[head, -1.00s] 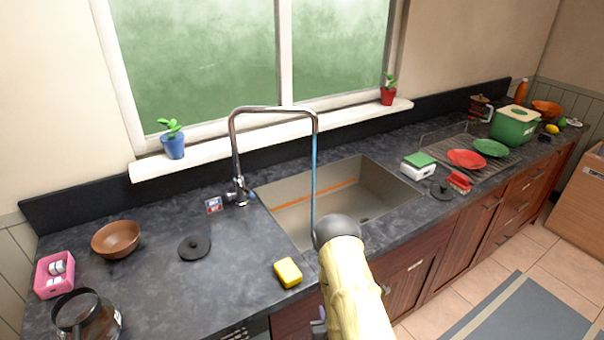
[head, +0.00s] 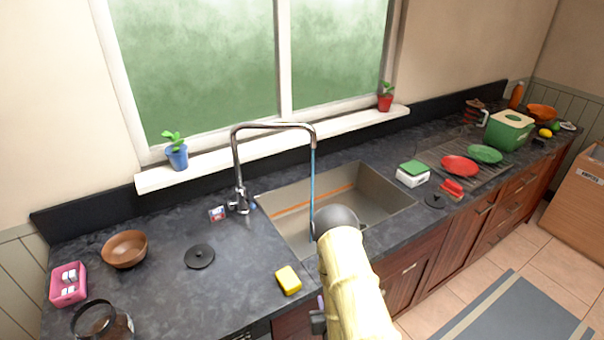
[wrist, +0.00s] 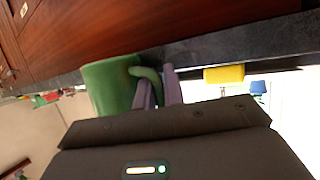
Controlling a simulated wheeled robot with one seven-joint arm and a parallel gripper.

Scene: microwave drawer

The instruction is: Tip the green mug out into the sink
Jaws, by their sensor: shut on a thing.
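The green mug (wrist: 108,88) shows in the wrist view, just in front of the counter's edge. My gripper (wrist: 158,90) is shut on the mug's handle (wrist: 150,76). The wrist view is rolled well over, so I cannot tell how far the mug is tilted, and its inside is hidden. In the head view my arm hides the mug and most of my gripper, in front of the counter. The sink (head: 375,196) is a grey basin beyond my arm, and a blue stream of water (head: 313,185) runs into it from the faucet (head: 237,170).
A yellow sponge (head: 288,280) lies at the counter's front edge, left of my arm. A black lid (head: 199,256), wooden bowl (head: 125,249), pink box (head: 68,285) and glass pot (head: 102,322) stand farther left. Plates (head: 460,166) and a scale (head: 412,174) are right of the sink.

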